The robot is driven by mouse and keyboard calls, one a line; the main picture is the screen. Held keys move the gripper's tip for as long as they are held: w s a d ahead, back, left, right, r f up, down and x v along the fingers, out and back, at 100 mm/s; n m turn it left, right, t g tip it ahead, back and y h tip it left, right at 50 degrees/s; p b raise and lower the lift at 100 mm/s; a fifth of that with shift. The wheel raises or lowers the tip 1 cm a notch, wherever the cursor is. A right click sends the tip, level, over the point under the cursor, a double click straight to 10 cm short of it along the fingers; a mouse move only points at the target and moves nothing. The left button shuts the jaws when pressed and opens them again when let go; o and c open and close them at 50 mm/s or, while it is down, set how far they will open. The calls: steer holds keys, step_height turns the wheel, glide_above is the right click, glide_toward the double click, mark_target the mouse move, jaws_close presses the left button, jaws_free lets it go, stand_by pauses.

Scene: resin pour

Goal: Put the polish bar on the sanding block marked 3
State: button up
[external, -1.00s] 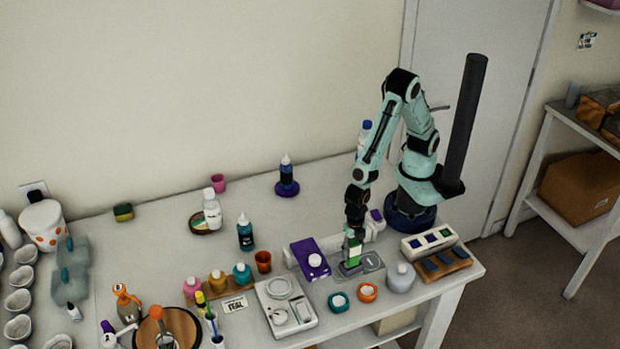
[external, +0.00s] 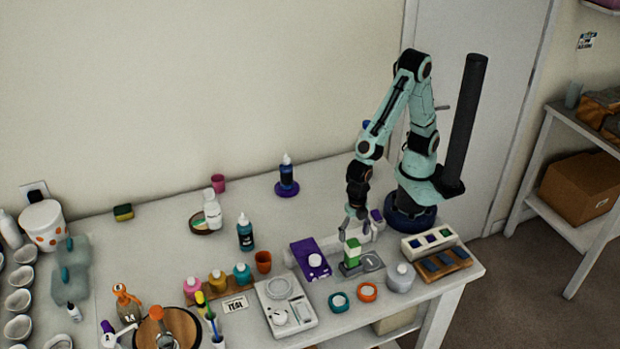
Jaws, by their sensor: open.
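The green bar with a pale top, which looks like the polish bar (external: 352,250), stands upright near the front of the table. It rests on a low grey-green block (external: 349,269), which may be a sanding block; any number on it is too small to read. My gripper (external: 356,235) is open and empty, just above the bar, with its fingers apart from it. A grey plate (external: 373,261) with a faint mark lies beside the low block, to its right.
A grey bottle (external: 400,279), an orange jar (external: 367,292) and a teal jar (external: 339,302) stand in front. A wooden rack with dark blue blocks (external: 449,257) and a white tray (external: 410,252) are at right.

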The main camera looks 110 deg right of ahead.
step_height(320, 180, up, 5)
steer(key=shift+r, duration=0.2)
steer(key=s+d+r+m, duration=0.3)
steer(key=s+d+m, duration=0.2)
steer(key=s+m, duration=0.2)
steer(key=s+d+r+m, duration=0.3)
steer(key=s+d+m, duration=0.3)
steer(key=s+m, duration=0.2)
steer(key=shift+d+m+y, duration=0.2)
steer(key=shift+m+y, duration=0.2)
steer(key=shift+m, duration=0.5)
